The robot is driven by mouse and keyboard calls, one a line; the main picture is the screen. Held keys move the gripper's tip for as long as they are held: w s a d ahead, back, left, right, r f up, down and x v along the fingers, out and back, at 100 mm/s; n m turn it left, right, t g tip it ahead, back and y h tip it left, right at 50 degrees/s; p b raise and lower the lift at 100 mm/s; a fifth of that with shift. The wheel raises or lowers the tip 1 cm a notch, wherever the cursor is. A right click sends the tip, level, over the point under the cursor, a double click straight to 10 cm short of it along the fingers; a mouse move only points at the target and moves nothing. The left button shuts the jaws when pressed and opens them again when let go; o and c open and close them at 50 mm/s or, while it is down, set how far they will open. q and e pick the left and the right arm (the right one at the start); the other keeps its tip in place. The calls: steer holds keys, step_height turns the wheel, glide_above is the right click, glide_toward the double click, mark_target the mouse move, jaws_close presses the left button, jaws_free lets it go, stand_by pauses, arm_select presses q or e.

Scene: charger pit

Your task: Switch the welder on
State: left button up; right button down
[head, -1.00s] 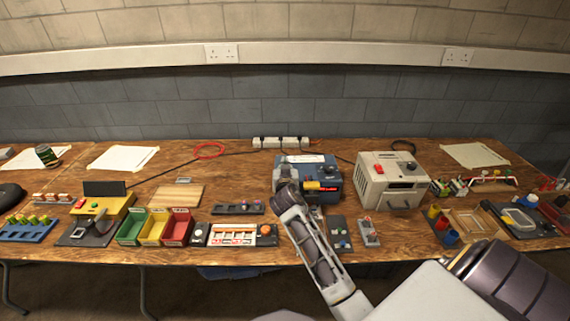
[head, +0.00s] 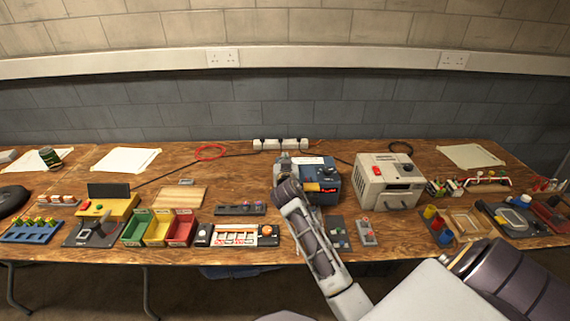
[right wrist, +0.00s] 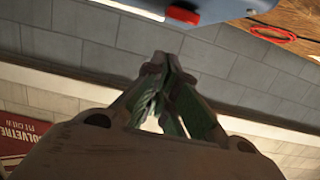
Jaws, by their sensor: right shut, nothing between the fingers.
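A blue box-shaped machine (head: 328,174) stands at the middle back of the bench, with a white label on top and orange and red parts on its front; I take it as the welder. In the right wrist view its blue side (right wrist: 135,5) runs along the top edge, with a red switch (right wrist: 183,14) on it. My right gripper (head: 283,159) is at the machine's left side, partly hidden by my own arm. In the right wrist view its fingertips (right wrist: 165,62) are together and empty, apart from the red switch. My left gripper is not in view.
A beige machine (head: 398,193) with a red switch on top stands to the right. A white power strip (head: 281,144) lies behind. Green, yellow and red bins (head: 181,231) and a wooden board (head: 177,197) are on the left. Small trays crowd the front edge.

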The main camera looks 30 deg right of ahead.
steer(key=shift+s+a+r+p, duration=0.2)
steer(key=shift+s+r+p, duration=0.1)
steer(key=shift+r, duration=0.3)
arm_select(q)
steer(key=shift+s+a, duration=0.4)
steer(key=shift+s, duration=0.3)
arm_select(e)
steer(key=r+v, duration=0.1)
steer(key=v, duration=0.8)
steer(key=shift+r, duration=0.35)
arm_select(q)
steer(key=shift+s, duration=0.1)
arm_select(e)
steer(key=shift+w+d, duration=0.15)
